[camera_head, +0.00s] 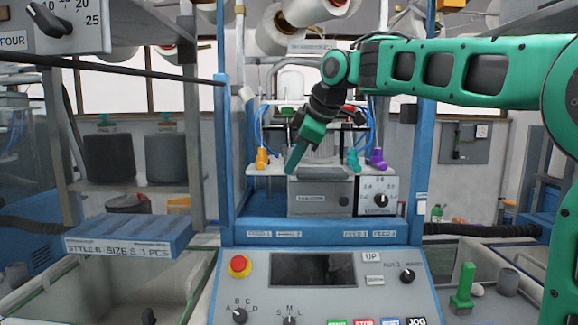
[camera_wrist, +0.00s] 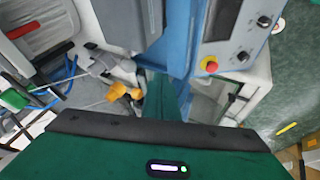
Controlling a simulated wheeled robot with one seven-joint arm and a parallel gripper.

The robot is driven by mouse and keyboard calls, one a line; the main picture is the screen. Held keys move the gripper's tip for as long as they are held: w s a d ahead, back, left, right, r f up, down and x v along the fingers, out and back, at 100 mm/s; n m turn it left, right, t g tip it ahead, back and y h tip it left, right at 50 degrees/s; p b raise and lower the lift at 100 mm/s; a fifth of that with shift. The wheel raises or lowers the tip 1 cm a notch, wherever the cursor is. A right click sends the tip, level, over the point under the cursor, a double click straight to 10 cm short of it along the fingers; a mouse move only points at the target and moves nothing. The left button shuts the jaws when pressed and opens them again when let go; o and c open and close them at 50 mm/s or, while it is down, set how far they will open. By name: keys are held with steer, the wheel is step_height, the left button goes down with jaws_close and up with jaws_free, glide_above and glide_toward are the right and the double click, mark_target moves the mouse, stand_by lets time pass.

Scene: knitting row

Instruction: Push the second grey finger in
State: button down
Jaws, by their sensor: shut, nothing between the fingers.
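My gripper (camera_head: 294,163) is shut and empty, a green tip pointing down and left in front of the knitting machine's middle. In the wrist view its green tip (camera_wrist: 163,95) shows against the blue frame. An orange yarn finger (camera_head: 261,158) stands on the white shelf left of my gripper; orange also shows in the wrist view (camera_wrist: 119,91), close to the left of the tip. A teal finger (camera_head: 353,160) and a purple finger (camera_head: 378,158) stand to the right. I cannot make out any grey finger for certain; my gripper and arm cover part of the row.
Blue posts (camera_head: 223,150) flank the machine opening. A grey box (camera_head: 319,197) and a dial panel (camera_head: 379,196) sit beneath the shelf. The control panel (camera_head: 320,285), with a red stop button (camera_head: 240,266), projects in front. A blue box (camera_head: 130,236) lies at left.

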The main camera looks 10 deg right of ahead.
steer(key=v, duration=0.9)
steer(key=s+d+f+m+g+h, duration=0.1)
steer(key=s+d+f+m+g, duration=0.1)
steer(key=s+d+f+m, duration=0.55)
steer(key=s+d+f+m+g+h, duration=0.1)
steer(key=s+d+f+m, duration=0.35)
steer(key=d+f, duration=0.6)
steer(key=s+d+f+m+g+h, duration=0.1)
steer(key=s+f+m+g, duration=0.3)
steer(key=s+f, duration=1.6)
steer(key=s+d+m, duration=0.1)
steer(key=s+m, duration=0.1)
steer(key=m, duration=0.2)
steer(key=shift+s+d+f, duration=0.2)
steer(key=shift+s+d, duration=0.05)
steer(key=shift+s, duration=0.05)
steer(key=shift+w+f, duration=0.2)
steer(key=shift+w, duration=0.45)
